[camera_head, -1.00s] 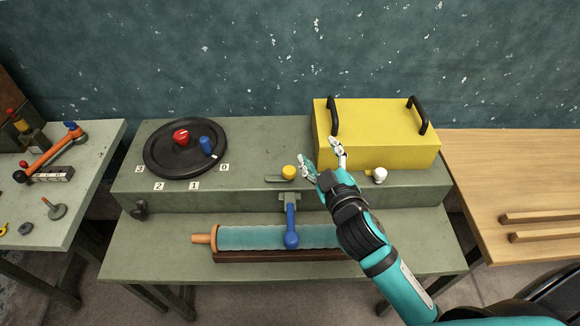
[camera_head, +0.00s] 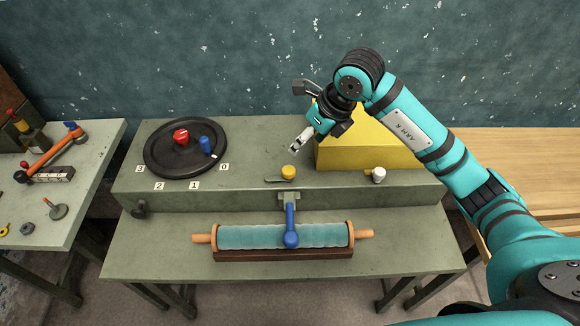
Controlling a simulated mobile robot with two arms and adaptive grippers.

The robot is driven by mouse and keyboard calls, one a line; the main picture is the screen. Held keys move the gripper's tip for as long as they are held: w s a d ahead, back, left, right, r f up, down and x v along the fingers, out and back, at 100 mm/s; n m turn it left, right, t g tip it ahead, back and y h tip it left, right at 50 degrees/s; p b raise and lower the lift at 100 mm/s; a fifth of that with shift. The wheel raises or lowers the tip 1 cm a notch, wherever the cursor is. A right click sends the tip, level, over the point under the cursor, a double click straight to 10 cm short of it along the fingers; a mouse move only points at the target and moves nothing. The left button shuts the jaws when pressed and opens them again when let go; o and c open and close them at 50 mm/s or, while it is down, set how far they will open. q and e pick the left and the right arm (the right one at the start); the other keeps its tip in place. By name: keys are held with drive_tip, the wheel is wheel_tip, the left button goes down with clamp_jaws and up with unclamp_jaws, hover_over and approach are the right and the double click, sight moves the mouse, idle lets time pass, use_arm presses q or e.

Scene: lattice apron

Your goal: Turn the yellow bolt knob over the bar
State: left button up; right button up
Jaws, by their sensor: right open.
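The yellow bolt knob (camera_head: 288,172) sits on the raised grey ledge, left of the yellow box. A short flat metal bar (camera_head: 275,181) lies at its base and points left. My right gripper (camera_head: 299,140) hangs above and just behind the knob, apart from it, with its fingers pointing down and left. It is open and holds nothing that I can see. One finger partly hides the other. My left gripper is not in view.
The yellow box (camera_head: 370,150) is partly hidden behind my right arm. A white knob (camera_head: 378,174) is at right, a blue lever (camera_head: 291,225) hangs in front over a teal roller (camera_head: 250,236). A black wheel (camera_head: 165,165) with red and blue knobs is at left.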

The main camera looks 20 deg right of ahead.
drive_tip(key=d, duration=0.1)
drive_tip(key=p, duration=0.4)
approach(289, 169)
drive_tip(key=shift+h, duration=0.3)
drive_tip(key=x, duration=0.9)
drive_tip(key=shift+s+a, duration=0.1)
drive_tip(key=shift+a, duration=0.2)
drive_tip(key=c, duration=1.1)
